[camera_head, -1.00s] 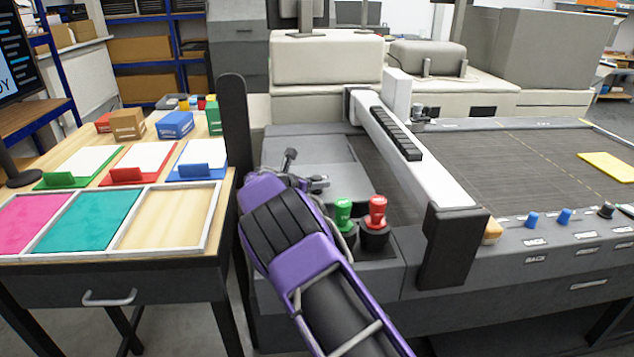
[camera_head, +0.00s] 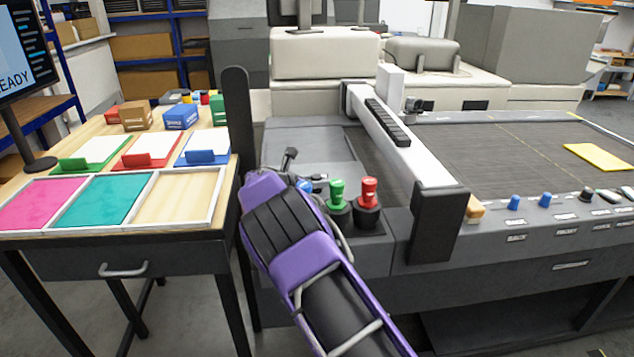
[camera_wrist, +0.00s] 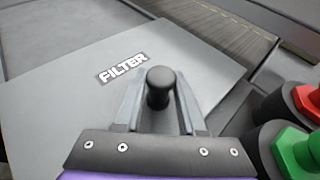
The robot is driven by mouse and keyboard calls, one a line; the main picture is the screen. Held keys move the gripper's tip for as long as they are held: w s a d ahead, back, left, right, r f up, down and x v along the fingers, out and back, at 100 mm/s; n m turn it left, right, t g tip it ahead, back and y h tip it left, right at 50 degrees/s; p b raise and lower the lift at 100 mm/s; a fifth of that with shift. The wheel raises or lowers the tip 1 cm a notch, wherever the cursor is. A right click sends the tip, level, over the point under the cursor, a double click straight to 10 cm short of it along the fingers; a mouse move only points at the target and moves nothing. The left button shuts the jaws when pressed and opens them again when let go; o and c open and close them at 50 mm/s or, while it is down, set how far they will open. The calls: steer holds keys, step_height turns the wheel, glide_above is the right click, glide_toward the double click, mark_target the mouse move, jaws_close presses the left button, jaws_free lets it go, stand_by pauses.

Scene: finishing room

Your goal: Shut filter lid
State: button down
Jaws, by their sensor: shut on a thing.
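The filter lid (camera_wrist: 60,110) is a flat grey panel with a white "FILTER" label (camera_wrist: 122,67). It also shows in the head view as a grey panel (camera_head: 318,150) on the machine's left part, lying about level; I cannot tell whether it is fully flush. A black round knob (camera_wrist: 160,82) stands near its edge. My gripper (camera_wrist: 158,92) is shut on this knob, with one finger on each side. In the head view my purple wrist hides part of the lid's near side.
Green (camera_head: 338,192) and red (camera_head: 369,192) buttons stand close to the right of my gripper. A dark upright post (camera_head: 236,125) is on the left. A white gantry beam (camera_head: 405,150) crosses the machine on the right. A table with colored trays (camera_head: 215,195) stands left.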

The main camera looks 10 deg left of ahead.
steer(key=c, duration=0.9)
jaws_free()
steer(key=shift+s+f, duration=0.15)
steer(key=shift+f, duration=0.05)
steer(key=shift+o, duration=1.4)
steer(key=shift+s+r, duration=0.1)
steer(key=shift+r, duration=0.05)
steer(key=v, duration=1.7)
steer(key=shift+s+a, duration=0.1)
steer(key=shift+s, duration=0.05)
